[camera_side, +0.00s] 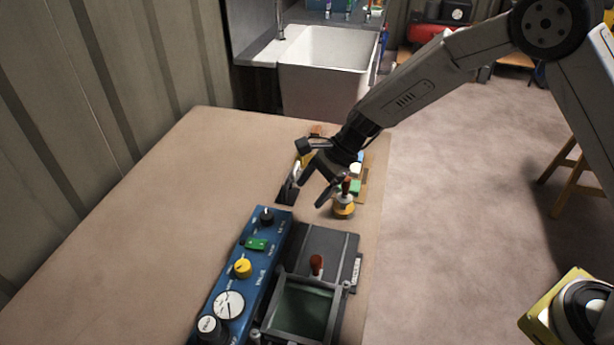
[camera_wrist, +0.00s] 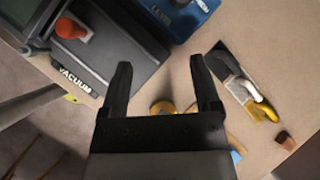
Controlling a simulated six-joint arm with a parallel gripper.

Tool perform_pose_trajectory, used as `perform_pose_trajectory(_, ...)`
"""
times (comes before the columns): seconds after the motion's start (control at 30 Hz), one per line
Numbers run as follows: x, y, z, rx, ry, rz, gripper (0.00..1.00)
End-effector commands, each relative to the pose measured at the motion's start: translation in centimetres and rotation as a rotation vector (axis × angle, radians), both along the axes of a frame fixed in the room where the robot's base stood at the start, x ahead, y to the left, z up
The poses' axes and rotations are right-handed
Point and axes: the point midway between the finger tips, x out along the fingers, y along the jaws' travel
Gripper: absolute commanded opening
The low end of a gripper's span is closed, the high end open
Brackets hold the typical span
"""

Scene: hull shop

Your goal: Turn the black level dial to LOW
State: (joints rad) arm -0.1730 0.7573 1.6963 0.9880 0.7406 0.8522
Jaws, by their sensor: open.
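The black level dial (camera_side: 267,215) stands on the far end of the blue panel (camera_side: 236,255). Its pointer setting is too small to read. In the wrist view a corner of the blue panel (camera_wrist: 180,18) shows at the top, with the LEVEL label; the dial is not clear there. My gripper (camera_side: 305,198) is open, with nothing seen between its fingers. It hangs beyond the panel's far end, up and right of the dial in the side view, apart from it. Its two spread fingers (camera_wrist: 161,65) point toward the panel in the wrist view.
A yellow pot (camera_side: 344,210) and scrapers (camera_wrist: 240,85) lie near my gripper. The bench's left is clear.

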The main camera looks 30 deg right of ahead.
Motion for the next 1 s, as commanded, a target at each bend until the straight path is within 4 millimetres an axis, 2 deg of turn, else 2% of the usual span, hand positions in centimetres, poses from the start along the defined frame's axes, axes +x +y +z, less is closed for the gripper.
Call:
perform_pose_trajectory(0.1, 1.6, 2.1, -0.8, 0.085, 0.074, -0.095, 0.81)
perform_pose_trajectory(0.23, 2.6, 3.6, -1.2, 0.147, 0.125, -0.161, 0.81)
perform_pose_trajectory(0.67, 3.0, 4.5, -1.6, 0.173, 0.148, -0.188, 0.81)
perform_pose_trajectory(1.0, 3.3, 6.7, -3.9, 0.172, 0.147, -0.187, 0.81)
